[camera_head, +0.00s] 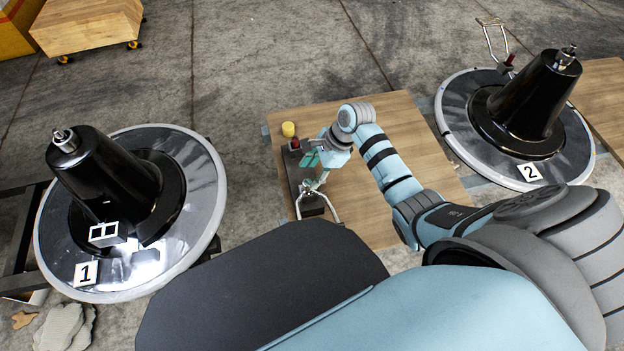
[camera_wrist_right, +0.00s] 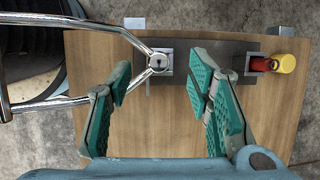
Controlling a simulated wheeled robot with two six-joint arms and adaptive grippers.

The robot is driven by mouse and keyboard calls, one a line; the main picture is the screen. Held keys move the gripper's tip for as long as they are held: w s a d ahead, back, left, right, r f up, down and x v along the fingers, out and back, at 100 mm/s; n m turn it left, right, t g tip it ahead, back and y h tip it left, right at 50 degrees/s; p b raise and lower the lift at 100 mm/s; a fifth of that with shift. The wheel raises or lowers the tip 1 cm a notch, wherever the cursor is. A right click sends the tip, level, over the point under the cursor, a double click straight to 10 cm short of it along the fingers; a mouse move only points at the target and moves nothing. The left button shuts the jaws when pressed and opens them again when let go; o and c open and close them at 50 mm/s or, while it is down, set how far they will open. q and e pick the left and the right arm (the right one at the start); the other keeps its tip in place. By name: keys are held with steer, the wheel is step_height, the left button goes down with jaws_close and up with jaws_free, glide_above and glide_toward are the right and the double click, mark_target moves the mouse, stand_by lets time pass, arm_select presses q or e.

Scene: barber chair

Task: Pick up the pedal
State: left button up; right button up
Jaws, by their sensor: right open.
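The pedal has a chrome tube loop (camera_head: 334,210), a dark bar and a red part (camera_head: 294,143). It lies on a wooden board (camera_head: 405,110) in the middle of the head view. In the right wrist view its tubes (camera_wrist_right: 95,28) come in from the left to a square metal joint (camera_wrist_right: 158,62), and the bar runs right to the red part. My right gripper (camera_head: 312,158) is over the pedal. In the wrist view its green-padded fingers (camera_wrist_right: 160,82) are apart, with the joint just beyond the gap and nothing held. Part of the bar is hidden behind a finger. My left gripper is not in view.
A yellow cylinder (camera_head: 288,129) is beside the red part. Round chair base 1 (camera_head: 205,190) stands left, base 2 (camera_head: 455,130) right with a similar pedal (camera_head: 492,38). A wooden cart (camera_head: 88,25) is at the back left. Open floor lies behind the board.

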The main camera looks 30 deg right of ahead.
mark_target(310, 182)
steer(key=b+x, duration=0.1)
steer(key=x, duration=0.1)
steer(key=b+x, duration=0.1)
steer(key=x, duration=0.2)
steer(key=d+b+x, duration=0.1)
steer(key=x, duration=0.1)
steer(key=shift+s+f, duration=0.15)
steer(key=shift+f, duration=0.4)
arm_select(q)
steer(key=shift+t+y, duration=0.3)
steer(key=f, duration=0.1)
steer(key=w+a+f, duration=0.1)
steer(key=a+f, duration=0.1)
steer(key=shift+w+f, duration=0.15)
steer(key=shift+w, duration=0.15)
arm_select(e)
steer(key=shift+r, duration=0.1)
jaws_close()
